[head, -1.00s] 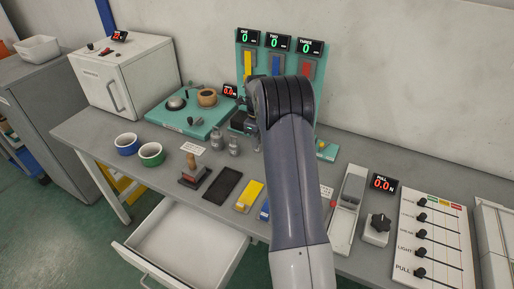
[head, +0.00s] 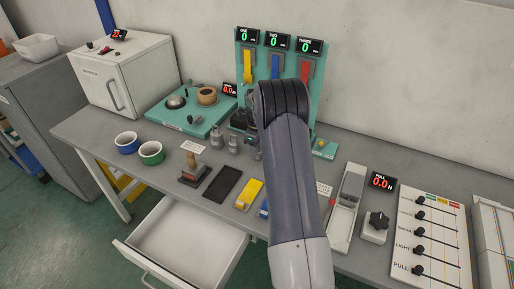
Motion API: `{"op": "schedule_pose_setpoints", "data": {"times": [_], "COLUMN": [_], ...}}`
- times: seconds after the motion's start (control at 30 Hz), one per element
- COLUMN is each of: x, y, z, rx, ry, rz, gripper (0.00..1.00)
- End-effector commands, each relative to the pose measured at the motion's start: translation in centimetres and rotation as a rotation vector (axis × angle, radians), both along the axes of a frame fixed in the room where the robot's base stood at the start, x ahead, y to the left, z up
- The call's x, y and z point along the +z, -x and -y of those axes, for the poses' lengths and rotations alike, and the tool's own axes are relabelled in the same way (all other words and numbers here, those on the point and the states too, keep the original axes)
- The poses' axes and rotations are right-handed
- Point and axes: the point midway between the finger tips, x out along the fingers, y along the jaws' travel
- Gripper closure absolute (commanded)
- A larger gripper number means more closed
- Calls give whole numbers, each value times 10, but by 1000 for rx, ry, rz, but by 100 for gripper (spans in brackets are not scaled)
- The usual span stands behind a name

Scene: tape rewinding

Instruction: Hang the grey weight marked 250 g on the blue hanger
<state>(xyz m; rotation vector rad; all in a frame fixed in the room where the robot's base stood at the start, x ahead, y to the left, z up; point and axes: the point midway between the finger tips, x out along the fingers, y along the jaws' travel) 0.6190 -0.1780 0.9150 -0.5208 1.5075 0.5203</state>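The blue hanger (head: 275,67) hangs in the middle of the teal upright board, under the display marked TWO, which reads 0. Small grey weights stand on the bench in front of the board, one at the left (head: 217,141) and one beside it (head: 234,144). Their markings are too small to read, so I cannot tell which is the 250 g one. My arm reaches toward the weights and the board's foot. My gripper is mostly hidden behind the arm, and its fingers and anything in them cannot be made out.
A yellow hanger (head: 247,67) and a red hanger (head: 306,70) flank the blue one. A teal base (head: 190,125) with a bowl and wooden ring lies left. Blue and green cups (head: 151,153), a stamp (head: 193,170) and a dark tray (head: 222,185) stand nearer. An open drawer (head: 190,245) juts out in front.

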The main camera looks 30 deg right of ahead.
Motion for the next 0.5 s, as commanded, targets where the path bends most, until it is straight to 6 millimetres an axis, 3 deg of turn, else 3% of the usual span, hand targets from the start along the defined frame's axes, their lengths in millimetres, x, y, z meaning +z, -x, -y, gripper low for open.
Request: {"op": "schedule_pose_setpoints", "data": {"times": [0.37,0.5], "x": [6,26], "y": [0,-1], "z": [0,0], "rx": [0,0], "ry": [0,1], "rz": [1,5], "gripper": [51,51]}}
